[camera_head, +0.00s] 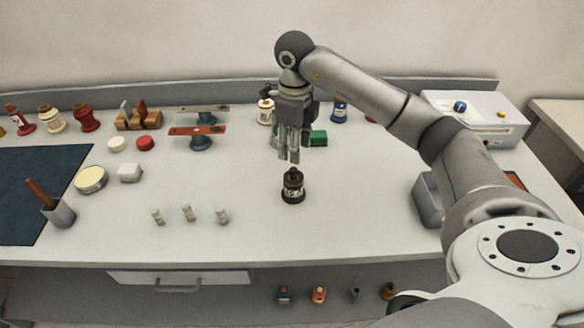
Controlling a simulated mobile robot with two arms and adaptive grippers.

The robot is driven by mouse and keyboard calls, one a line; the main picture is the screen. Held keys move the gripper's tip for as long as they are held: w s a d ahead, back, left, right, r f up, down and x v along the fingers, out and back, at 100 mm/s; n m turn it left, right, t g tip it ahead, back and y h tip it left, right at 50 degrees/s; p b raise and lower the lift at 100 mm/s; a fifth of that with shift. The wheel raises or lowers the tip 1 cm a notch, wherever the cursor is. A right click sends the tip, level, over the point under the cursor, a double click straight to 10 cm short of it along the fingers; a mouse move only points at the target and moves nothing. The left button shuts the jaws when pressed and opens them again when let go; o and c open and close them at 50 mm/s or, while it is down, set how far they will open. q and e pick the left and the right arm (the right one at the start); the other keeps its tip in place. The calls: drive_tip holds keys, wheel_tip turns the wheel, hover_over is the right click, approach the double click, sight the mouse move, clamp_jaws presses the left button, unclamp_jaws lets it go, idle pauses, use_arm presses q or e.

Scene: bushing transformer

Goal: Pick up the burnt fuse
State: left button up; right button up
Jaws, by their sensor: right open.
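Three small whitish cylinders that look like fuses stand near the front of the workbench: one at the left (157,216), one in the middle (188,212) and one at the right (222,215). I cannot tell from this view which one is burnt. My right gripper (289,156) points down, open and with nothing seen between its fingers. It is above and just behind a dark bushing-like piece (293,188) with a pale label, apart from it. The fuses are to the left and nearer the front. My left gripper is not in view.
The bench (350,235) is clear at front centre. A dark mat (35,180), a cup with a brown handle (60,213), and a round tin (91,179) are at left. Bushings (53,118) and switch-like pieces (199,132) line the back; a white instrument box (480,112) stands at right.

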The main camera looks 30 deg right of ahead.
sight(294, 170)
wheel_tip(294, 170, down, 3)
drive_tip(key=shift+f+p, duration=0.1)
drive_tip(key=shift+p, duration=0.25)
wheel_tip(294, 170, down, 5)
drive_tip(key=p, duration=0.3)
drive_tip(key=shift+w+r, duration=0.15)
drive_tip(key=shift+r, duration=0.05)
drive_tip(key=shift+f, duration=0.35)
clamp_jaws()
